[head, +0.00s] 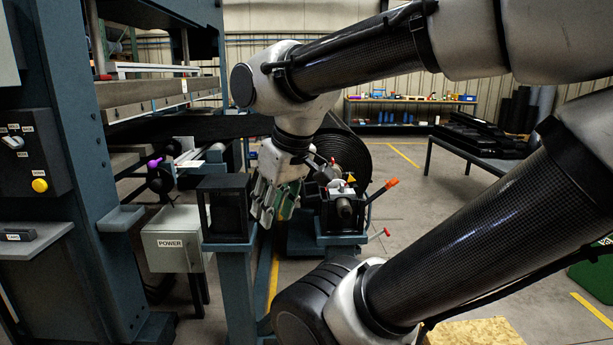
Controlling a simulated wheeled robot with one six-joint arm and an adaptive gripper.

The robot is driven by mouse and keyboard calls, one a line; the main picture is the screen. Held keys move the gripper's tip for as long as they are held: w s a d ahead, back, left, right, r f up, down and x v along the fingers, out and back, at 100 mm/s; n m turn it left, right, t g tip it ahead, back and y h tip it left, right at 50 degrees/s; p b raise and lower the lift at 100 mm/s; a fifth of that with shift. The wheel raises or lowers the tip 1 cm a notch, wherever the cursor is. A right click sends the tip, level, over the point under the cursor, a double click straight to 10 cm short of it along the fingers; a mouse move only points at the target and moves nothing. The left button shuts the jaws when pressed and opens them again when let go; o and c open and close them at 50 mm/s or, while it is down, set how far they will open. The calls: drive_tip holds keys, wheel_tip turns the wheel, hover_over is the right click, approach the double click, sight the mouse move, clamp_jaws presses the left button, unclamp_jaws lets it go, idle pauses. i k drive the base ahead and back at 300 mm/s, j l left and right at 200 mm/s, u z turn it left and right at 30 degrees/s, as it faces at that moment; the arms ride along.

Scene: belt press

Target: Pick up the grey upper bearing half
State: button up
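My gripper (268,207) hangs fingers-down in the middle of the head view, just right of a black open-fronted box on a blue post. A small green patch shows among its fingers; I cannot tell whether it is part of the gripper or something behind. The gap between the fingertips is not clear. Right of the gripper, a small light grey piece (341,187) sits on top of a blue stand's block. It may be the grey upper bearing half, but it is too small to be sure. My wrist hides part of that area.
The black box (226,210) stands close left of the gripper. The blue stand (341,218) has an orange-tipped handle (391,183) and a black roll (347,152) behind. The press frame (85,160) and POWER box (173,240) are at left. A table (474,150) stands back right.

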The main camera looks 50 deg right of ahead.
sight(332, 193)
drive_tip(key=i+z, duration=0.3)
drive_tip(key=z, duration=0.15)
drive_tip(key=i+z, duration=0.3)
drive_tip(key=z, duration=0.15)
drive_tip(key=i+j+z, duration=0.15)
drive_tip(key=i+z, duration=0.15)
drive_tip(key=z, duration=0.15)
drive_tip(key=i+j+z, duration=0.1)
drive_tip(key=i, duration=0.6)
